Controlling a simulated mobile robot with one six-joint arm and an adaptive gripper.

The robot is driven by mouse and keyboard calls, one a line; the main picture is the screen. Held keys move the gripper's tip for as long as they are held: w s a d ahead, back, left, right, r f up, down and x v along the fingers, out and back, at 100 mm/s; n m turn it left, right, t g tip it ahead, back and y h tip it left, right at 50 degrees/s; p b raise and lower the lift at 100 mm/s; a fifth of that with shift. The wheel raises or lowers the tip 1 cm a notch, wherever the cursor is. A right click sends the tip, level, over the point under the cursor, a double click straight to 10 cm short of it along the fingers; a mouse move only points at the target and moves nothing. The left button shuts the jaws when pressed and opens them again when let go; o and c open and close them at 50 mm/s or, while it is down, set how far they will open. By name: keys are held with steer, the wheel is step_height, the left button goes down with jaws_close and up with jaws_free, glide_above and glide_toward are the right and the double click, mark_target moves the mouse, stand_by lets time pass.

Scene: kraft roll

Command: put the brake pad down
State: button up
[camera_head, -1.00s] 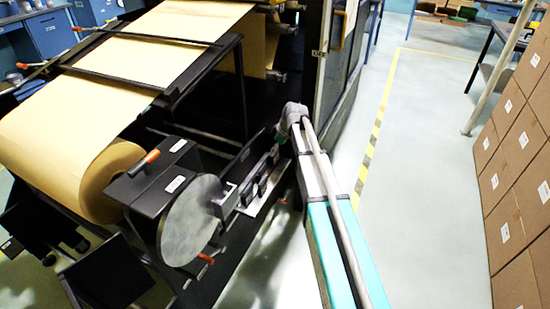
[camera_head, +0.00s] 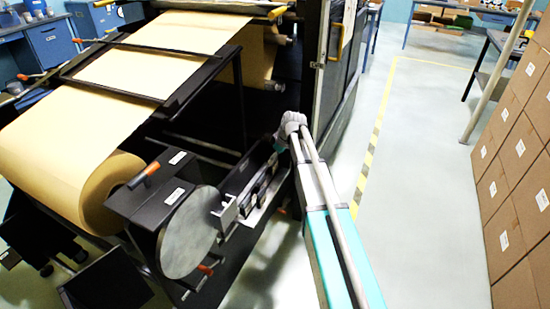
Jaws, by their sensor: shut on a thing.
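My arm reaches up from the bottom right to the side of the black machine. Just below and left of the gripper, a narrow pale tray or ledge (camera_head: 246,221) on the machine's side carries several small dark blocky parts (camera_head: 258,188). I cannot tell whether the gripper touches any of them.
A large kraft paper roll (camera_head: 98,190) and a grey round disc (camera_head: 187,232) are left of my arm. A black-framed door panel (camera_head: 335,75) stands just beyond the wrist. Stacked cardboard boxes (camera_head: 515,190) line the right. The pale floor (camera_head: 415,180) between is clear.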

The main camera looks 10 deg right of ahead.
steer(key=shift+r+p, duration=0.7)
steer(key=shift+r, duration=0.2)
steer(key=s+r+p, duration=1)
steer(key=s, duration=0.4)
steer(key=shift+r, duration=0.2)
